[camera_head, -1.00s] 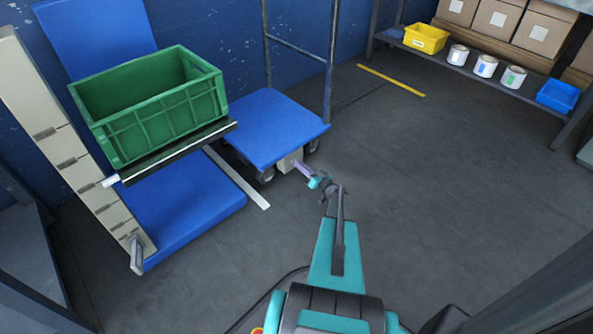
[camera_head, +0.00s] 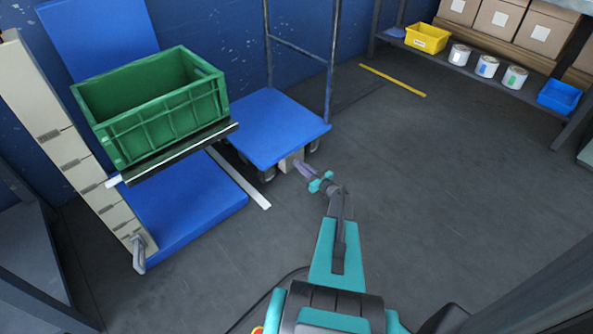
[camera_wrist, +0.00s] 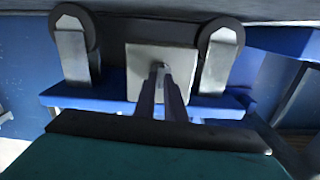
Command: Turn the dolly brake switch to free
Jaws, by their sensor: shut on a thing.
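The dolly (camera_head: 270,128) has a blue deck, dark wheels and a grey upright frame, and it stands against the blue wall. A pale brake box (camera_head: 291,161) sits under its front edge, between the casters; the box also shows in the wrist view (camera_wrist: 133,75). My gripper (camera_head: 300,166) reaches the front of this box. In the wrist view, my gripper (camera_wrist: 161,70) has its narrow fingers together on the small brake switch (camera_wrist: 163,66) at the box's centre. The fingers hide most of the switch, so its setting cannot be read.
A shelf at the back right holds a yellow bin (camera_head: 427,38), cans, cartons and a blue bin (camera_head: 561,96). The floor right of the dolly is clear.

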